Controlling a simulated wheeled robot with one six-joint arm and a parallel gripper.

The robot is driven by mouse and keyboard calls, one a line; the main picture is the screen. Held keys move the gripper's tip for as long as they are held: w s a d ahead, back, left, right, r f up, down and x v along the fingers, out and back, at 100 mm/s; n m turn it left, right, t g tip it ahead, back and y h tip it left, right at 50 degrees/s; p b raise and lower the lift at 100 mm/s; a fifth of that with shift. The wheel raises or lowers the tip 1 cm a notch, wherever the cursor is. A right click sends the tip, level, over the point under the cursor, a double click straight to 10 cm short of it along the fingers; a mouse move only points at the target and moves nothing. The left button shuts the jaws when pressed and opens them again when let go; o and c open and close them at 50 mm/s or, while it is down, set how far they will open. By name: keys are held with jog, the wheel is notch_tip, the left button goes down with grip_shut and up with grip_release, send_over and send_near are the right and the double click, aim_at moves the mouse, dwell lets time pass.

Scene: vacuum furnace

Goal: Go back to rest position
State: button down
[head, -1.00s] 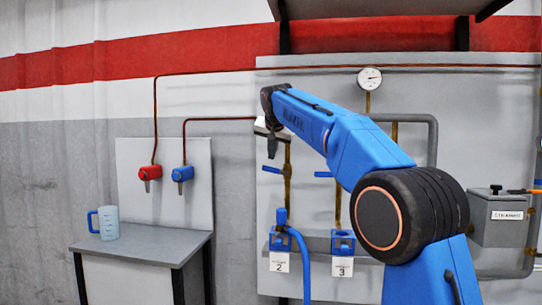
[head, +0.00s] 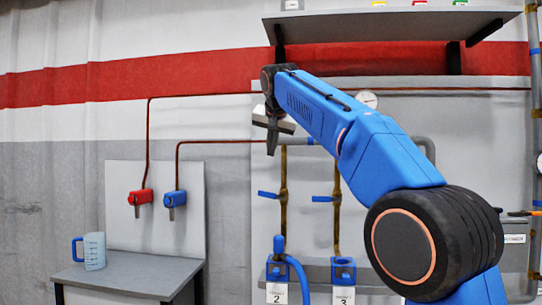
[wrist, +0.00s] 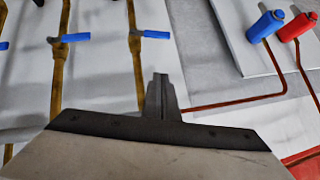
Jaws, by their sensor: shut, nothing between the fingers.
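My gripper (head: 271,143) hangs at the end of my raised blue arm in the head view, fingers pointing down. It is in front of the grey wall panel, above and beside the left blue valve handle. Its fingers are together and hold nothing. In the wrist view my gripper (wrist: 160,83) shows as dark closed fingers at the middle, pointing toward the panel and clear of the pipes.
A blue jug (head: 94,251) stands on a grey table (head: 130,272) at left. A red tap (head: 139,197) and blue tap (head: 174,198) are above it. Blue-handled valves (head: 322,199) and a blue hose (head: 301,277) are below my arm. A shelf (head: 395,27) overhangs it.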

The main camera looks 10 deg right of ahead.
jog(key=shift+s, duration=0.1)
dwell(0.4)
jog(key=s+d+f+n+g, duration=0.15)
jog(key=s+d+f, duration=0.35)
jog(key=s+f, duration=0.5)
jog(key=s+d+f+n+g, duration=0.15)
jog(key=s+d+f, duration=0.35)
jog(key=s+f, duration=0.55)
jog(key=s+d+f+n+g, duration=0.1)
jog(key=s+d+f+n, duration=0.1)
jog(key=s+f, duration=2.6)
notch_tip(320, 180, down, 3)
jog(key=shift+d+r+g, duration=0.15)
jog(key=shift+d+g, duration=0.15)
jog(key=shift+d, duration=0.3)
jog(key=c, duration=2.5)
grip_release()
